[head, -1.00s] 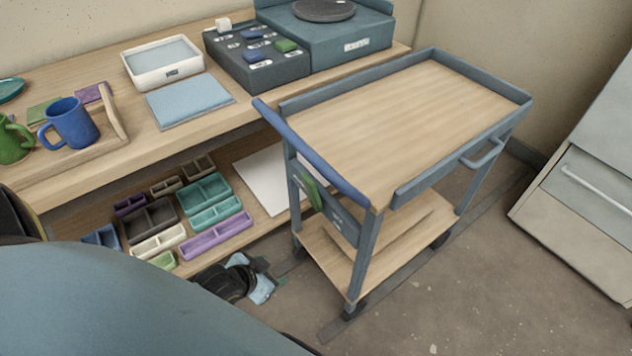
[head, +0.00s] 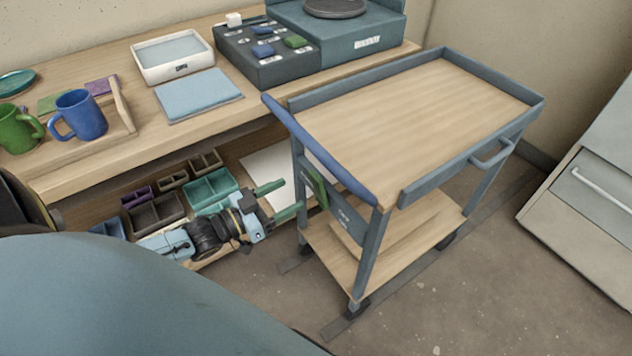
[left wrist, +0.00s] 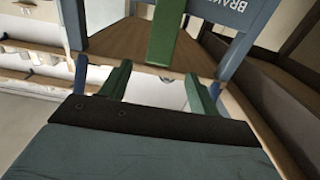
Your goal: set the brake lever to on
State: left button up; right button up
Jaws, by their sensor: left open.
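The green brake lever (head: 317,188) is on a blue-grey plate (head: 345,215) on the near end of the cart (head: 420,110). In the left wrist view the lever (left wrist: 163,38) stands as a green bar, beside a plate (left wrist: 240,14) with partly visible lettering that begins "BRAK". My left gripper (head: 280,200) is open, its two green fingers pointing at the lever from the left, a short gap away. In the left wrist view the fingers (left wrist: 158,90) are spread and empty, with the lever ahead between them. My right gripper is not in view.
The cart's blue handle (head: 320,150) runs above the lever. The workbench (head: 110,165) stands left, with organiser trays (head: 155,215) on its lower shelf by my left arm. Mugs (head: 80,115) stand on top. Floor (head: 480,270) is clear in front of the cart.

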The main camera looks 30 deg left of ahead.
aim_at(314, 182)
pick_arm(q)
jog(key=b+x, duration=0.2)
jog(key=x, duration=0.5)
jog(key=shift+w+d, duration=0.15)
jog(key=shift+w, duration=0.15)
jog(key=shift+w+d, duration=0.25)
jog(key=shift+w, duration=0.4)
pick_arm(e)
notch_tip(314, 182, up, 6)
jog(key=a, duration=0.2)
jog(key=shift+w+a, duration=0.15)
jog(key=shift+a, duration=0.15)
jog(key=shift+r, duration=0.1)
pick_arm(q)
grip_shut()
jog(key=shift+f, duration=0.1)
